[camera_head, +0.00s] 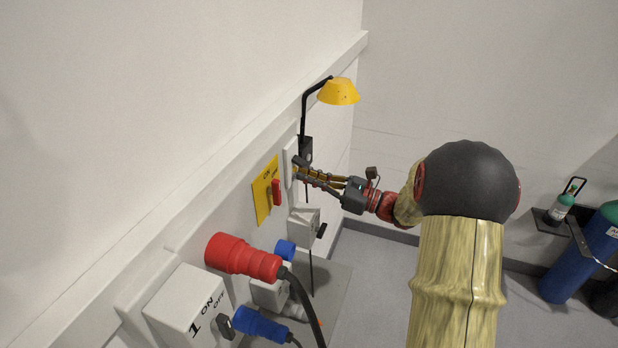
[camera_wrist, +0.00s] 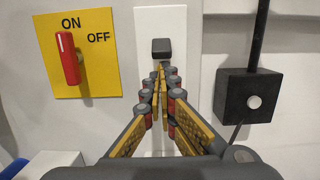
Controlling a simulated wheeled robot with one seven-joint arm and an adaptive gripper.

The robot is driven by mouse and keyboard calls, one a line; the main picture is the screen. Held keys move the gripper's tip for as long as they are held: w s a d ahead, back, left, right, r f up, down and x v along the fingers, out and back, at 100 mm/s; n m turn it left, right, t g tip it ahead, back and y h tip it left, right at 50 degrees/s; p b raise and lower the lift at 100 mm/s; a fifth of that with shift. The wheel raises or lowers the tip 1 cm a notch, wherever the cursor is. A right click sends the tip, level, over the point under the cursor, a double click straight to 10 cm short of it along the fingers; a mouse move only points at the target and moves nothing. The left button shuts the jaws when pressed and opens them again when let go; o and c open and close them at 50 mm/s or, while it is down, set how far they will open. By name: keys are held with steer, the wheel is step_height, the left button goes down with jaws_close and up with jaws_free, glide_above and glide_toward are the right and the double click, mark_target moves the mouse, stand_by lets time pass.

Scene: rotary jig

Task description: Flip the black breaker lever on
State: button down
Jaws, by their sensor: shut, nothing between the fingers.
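A black block-like lever (camera_wrist: 161,48) sits near the top of a narrow white plate (camera_wrist: 146,20) on the wall in the wrist view. My gripper (camera_wrist: 161,73) is shut and empty, with its fingertips in front of the plate just below the lever. I cannot tell whether the tips touch it. In the head view my gripper (camera_head: 298,165) reaches left to the white plate (camera_head: 289,172), and the fingers hide the lever there. The lower part of the plate is hidden behind the fingers in the wrist view.
Left of the plate is a yellow ON/OFF panel (camera_wrist: 103,18) with a red handle (camera_wrist: 69,60). At right is a black box (camera_wrist: 233,95) with a white button, below a yellow lamp (camera_head: 339,92). Red (camera_head: 242,258) and blue (camera_head: 262,326) plugs and switch boxes are below.

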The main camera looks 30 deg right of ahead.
steer(key=shift+d+r+p, duration=0.1)
steer(key=shift+r+p, duration=0.05)
steer(key=shift+p, duration=0.15)
steer(key=shift+s+p, duration=0.15)
steer(key=shift+p, duration=0.35)
steer(key=shift+s+d+r+g+h+p, duration=0.2)
steer(key=shift+r+g+h+p, duration=0.4)
steer(key=shift+p, duration=0.65)
steer(key=r+g+h+p, duration=0.1)
steer(key=p, duration=0.2)
steer(key=r+g+h+p, duration=0.1)
steer(key=g+p, duration=0.1)
steer(key=p, duration=0.1)
steer(key=s+r+g+h+p, duration=0.1)
steer(key=p, duration=0.2)
steer(key=shift+d+p, duration=0.4)
steer(key=shift+f, duration=0.4)
steer(key=shift+d, duration=0.1)
